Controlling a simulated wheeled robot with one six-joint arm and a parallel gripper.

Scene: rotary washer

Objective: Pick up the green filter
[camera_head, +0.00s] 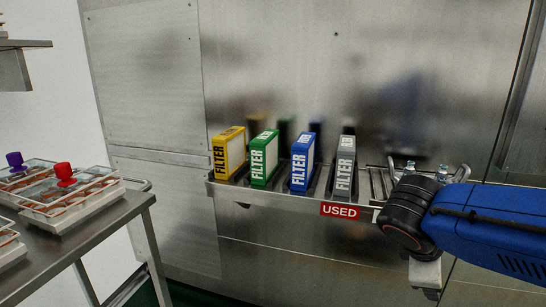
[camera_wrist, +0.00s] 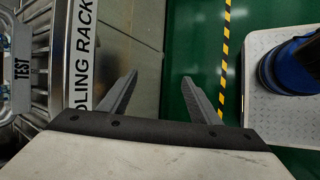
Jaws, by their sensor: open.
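The green filter (camera_head: 264,158) stands upright in a slot of the metal wall rack (camera_head: 270,198), between the yellow filter (camera_head: 229,153) and the blue filter (camera_head: 302,161). A grey filter (camera_head: 344,165) stands to the right of the blue one. My gripper shows in the wrist view (camera_wrist: 158,98), with its two fingers apart and nothing between them. In the head view my blue arm reaches in at the right, and my gripper is mostly hidden below the black wrist joint, well right of the green filter. No filter shows in the wrist view.
A red USED label (camera_head: 340,210) is on the rack's front. A steel table (camera_head: 95,222) with trays stands at the left.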

